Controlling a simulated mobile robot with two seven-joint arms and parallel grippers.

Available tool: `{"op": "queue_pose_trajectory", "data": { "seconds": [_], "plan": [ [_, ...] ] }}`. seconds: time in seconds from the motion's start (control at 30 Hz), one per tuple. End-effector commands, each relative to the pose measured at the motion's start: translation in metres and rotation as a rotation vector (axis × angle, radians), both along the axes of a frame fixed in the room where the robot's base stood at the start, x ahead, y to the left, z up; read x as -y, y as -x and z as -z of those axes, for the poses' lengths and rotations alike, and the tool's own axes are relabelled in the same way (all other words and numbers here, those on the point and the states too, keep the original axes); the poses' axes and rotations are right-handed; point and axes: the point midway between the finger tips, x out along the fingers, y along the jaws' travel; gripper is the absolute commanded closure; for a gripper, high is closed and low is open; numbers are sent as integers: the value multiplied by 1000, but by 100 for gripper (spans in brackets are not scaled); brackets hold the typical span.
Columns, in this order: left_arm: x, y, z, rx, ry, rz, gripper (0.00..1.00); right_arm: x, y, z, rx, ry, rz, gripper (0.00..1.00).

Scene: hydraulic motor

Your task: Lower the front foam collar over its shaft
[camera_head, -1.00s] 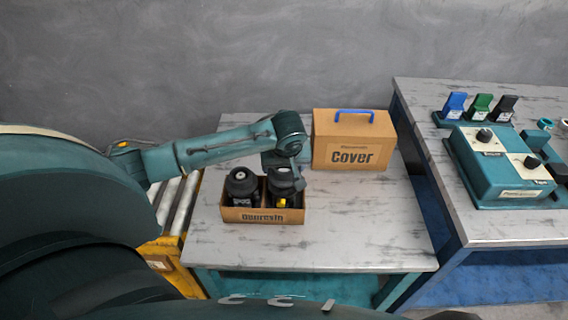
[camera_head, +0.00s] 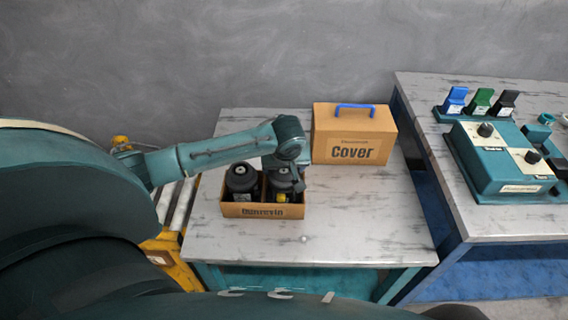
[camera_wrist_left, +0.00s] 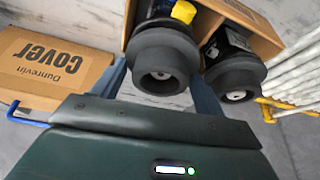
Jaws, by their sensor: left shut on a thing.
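The open cardboard box (camera_head: 240,211) holds two black motors side by side. My left gripper (camera_head: 283,181) is over the right-hand motor, the one with a yellow part (camera_head: 281,197). In the left wrist view its fingers sit on both sides of a black foam collar (camera_wrist_left: 150,52) and are shut on it. A pale spot, likely the shaft end (camera_wrist_left: 163,76), shows inside the collar's hole. How far down the collar sits I cannot tell. The other motor (camera_head: 241,178) wears a similar black collar (camera_wrist_left: 232,76) with its shaft end visible. My right gripper is not in view.
A closed cardboard "Cover" box (camera_head: 352,134) with a blue handle stands behind and right of the motor box. The table (camera_head: 350,220) is clear in front and to the right. A second table (camera_head: 480,215) at the right carries a teal unit (camera_head: 500,170).

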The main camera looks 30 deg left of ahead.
Motion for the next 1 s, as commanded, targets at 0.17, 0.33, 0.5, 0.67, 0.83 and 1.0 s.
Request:
{"op": "queue_pose_trajectory", "data": {
  "seconds": [0.17,0.33,0.5,0.67,0.83,1.0],
  "plan": [
    [1,0,8,0,1,0,48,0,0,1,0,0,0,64],
    [1,0,10,1,1,1,48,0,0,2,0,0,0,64],
    [1,0,10,0,0,1,48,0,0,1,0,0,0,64],
    [0,0,10,0,0,1,14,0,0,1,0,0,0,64],
    [0,0,10,0,0,1,2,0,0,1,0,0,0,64],
    [0,0,10,0,0,1,0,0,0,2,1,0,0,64]
  ]
}}
